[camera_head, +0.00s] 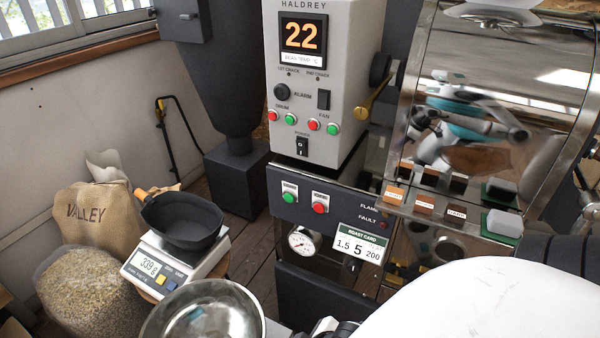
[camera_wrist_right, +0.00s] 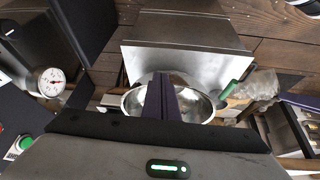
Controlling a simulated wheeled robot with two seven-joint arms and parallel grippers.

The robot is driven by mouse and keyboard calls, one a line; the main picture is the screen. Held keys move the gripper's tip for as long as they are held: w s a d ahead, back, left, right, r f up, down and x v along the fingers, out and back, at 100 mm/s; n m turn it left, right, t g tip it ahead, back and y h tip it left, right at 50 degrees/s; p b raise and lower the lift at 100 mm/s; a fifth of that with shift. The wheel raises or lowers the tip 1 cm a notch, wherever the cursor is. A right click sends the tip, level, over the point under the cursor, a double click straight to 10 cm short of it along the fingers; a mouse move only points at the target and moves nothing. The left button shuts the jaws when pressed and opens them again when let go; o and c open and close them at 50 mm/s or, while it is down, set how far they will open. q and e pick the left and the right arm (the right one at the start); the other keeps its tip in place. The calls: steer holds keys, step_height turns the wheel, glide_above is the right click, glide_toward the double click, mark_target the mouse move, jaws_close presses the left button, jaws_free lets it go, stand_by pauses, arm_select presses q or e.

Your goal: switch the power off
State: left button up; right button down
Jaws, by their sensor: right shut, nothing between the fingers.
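The roaster's grey control panel (camera_head: 318,80) stands upright at the top middle of the head view, with a lit display reading 22. The black power rocker switch (camera_head: 302,147) is low on this panel, under a small label. It carries I and O marks; which side is pressed is too small to tell. My right gripper (camera_wrist_right: 161,100) shows in the right wrist view with its fingers together and empty. It points at a steel bowl (camera_wrist_right: 135,103), away from the switch, which is not in that view. My left gripper is not in view.
Red and green buttons (camera_head: 320,208) sit on the dark lower panel, above a pressure gauge (camera_head: 305,240) and a roast card (camera_head: 361,242). A scale (camera_head: 207,265) with a black pan (camera_head: 182,222) stands left of it. The space before the switch looks clear.

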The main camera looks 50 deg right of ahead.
mark_target(301, 148)
steer(key=w+d+r+t+h, duration=0.6)
steer(key=w+d+r, duration=0.4)
steer(key=w+d, duration=0.4)
steer(key=w+d+r+n+t+h, duration=0.3)
steer(key=w+r, duration=0.5)
steer(key=r, duration=0.3)
steer(key=shift+w+d+r+t, duration=0.15)
steer(key=shift+d+r+t, duration=0.25)
steer(key=shift+d+t, duration=0.6)
steer(key=shift+d, duration=0.15)
steer(key=w+d+r+p, duration=0.1)
steer(key=w+d, duration=0.1)
steer(key=d, duration=0.6)
steer(key=shift+w+d+p, duration=0.15)
steer(key=shift+w+p, duration=0.05)
steer(key=shift+p, duration=0.1)
steer(key=shift+d, duration=0.15)
steer(key=shift+w+d, duration=0.1)
steer(key=shift+d, duration=0.15)
